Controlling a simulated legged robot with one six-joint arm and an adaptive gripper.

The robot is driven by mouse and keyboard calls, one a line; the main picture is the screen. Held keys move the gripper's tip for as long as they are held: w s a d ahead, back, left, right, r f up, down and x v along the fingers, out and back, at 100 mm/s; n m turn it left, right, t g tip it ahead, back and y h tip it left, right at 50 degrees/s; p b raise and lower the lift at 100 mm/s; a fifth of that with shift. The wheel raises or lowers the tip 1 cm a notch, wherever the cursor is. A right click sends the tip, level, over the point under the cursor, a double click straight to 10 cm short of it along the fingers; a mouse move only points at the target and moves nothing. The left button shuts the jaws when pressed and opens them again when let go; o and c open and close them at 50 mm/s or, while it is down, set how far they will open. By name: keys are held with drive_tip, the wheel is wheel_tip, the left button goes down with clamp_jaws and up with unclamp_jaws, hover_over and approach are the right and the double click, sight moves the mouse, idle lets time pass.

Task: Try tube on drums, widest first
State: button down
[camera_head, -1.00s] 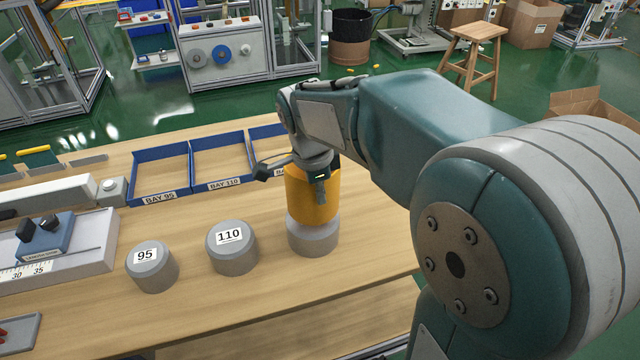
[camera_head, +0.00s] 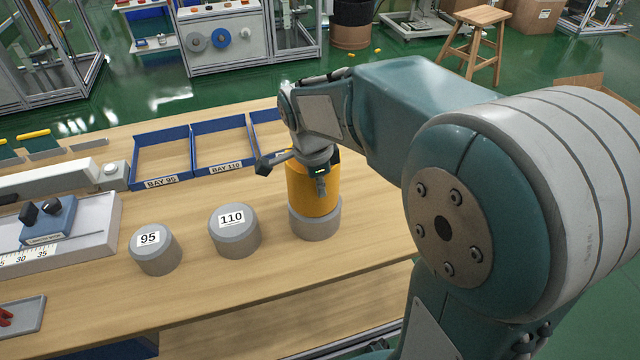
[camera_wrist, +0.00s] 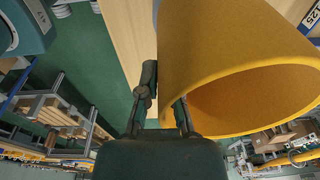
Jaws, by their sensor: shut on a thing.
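The yellow felt tube (camera_head: 314,195) stands upright at the third drum (camera_head: 316,228), the rightmost, whose label is not visible. The tube's lower edge meets the drum's top; I cannot tell whether it rests on it or sits slightly around it. My gripper (camera_head: 320,188) is shut on the tube's upper wall, and one finger shows outside it. In the wrist view my gripper (camera_wrist: 165,90) pinches the wall of the tube (camera_wrist: 225,45), with its open end facing the camera. The grey drum marked 110 (camera_head: 236,240) and the smaller drum marked 95 (camera_head: 157,259) stand bare to the left.
Blue trays BAY 95 (camera_head: 161,182) and BAY 110 (camera_head: 225,167) lie behind the drums, with a third tray partly hidden by my arm. A blue-topped measuring fixture (camera_head: 45,222) is at the left. The wooden table (camera_head: 210,300) is clear in front.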

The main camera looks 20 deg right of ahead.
drive_tip(key=shift+f, duration=0.35)
drive_tip(key=shift+r, duration=2.55)
